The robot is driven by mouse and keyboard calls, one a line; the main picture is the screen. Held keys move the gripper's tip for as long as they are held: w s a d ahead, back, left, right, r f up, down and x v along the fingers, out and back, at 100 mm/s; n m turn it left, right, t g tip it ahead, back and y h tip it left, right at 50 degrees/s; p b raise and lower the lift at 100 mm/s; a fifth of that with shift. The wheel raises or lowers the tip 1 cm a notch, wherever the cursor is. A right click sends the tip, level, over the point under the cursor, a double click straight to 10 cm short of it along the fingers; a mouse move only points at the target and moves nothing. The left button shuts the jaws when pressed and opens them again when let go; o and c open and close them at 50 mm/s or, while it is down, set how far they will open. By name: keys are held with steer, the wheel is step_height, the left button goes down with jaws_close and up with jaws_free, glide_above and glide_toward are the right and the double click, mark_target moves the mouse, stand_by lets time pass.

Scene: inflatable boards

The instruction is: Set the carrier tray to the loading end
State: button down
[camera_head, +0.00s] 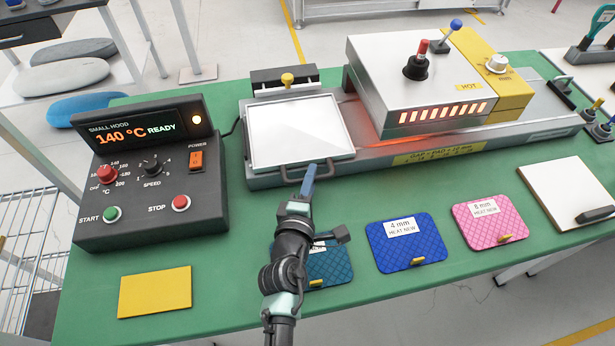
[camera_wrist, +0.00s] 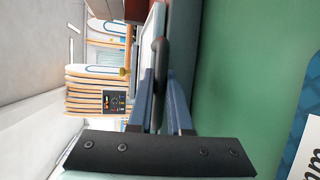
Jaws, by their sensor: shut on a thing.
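The carrier tray (camera_head: 299,131) is a flat, pale plate with a dark handle (camera_head: 306,172) on its front edge. It lies on the left part of the grey machine bed (camera_head: 262,182), left of the heated hood (camera_head: 418,88). My gripper (camera_head: 309,180) is at the tray's front edge, with its blue fingers shut on the handle. In the wrist view, the two blue fingers (camera_wrist: 160,98) close around the dark handle (camera_wrist: 161,66), and the tray is seen edge-on beyond. The fingertips' exact contact is partly hidden in the head view.
The control box (camera_head: 149,170) reads 140 °C READY at left. Dark teal (camera_head: 328,272), blue (camera_head: 406,243) and pink (camera_head: 490,222) pads lie along the front. A yellow pad (camera_head: 155,291) lies front left. A white board (camera_head: 570,192) is at right. Bare green tabletop lies between.

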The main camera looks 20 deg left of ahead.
steer(key=shift+s+a+f, duration=0.1)
steer(key=shift+s+a, duration=0.05)
steer(key=shift+a, duration=0.15)
steer(key=c, duration=1)
jaws_free()
steer(key=shift+o, duration=0.8)
steer(key=shift+d, duration=0.1)
steer(key=v, duration=1.3)
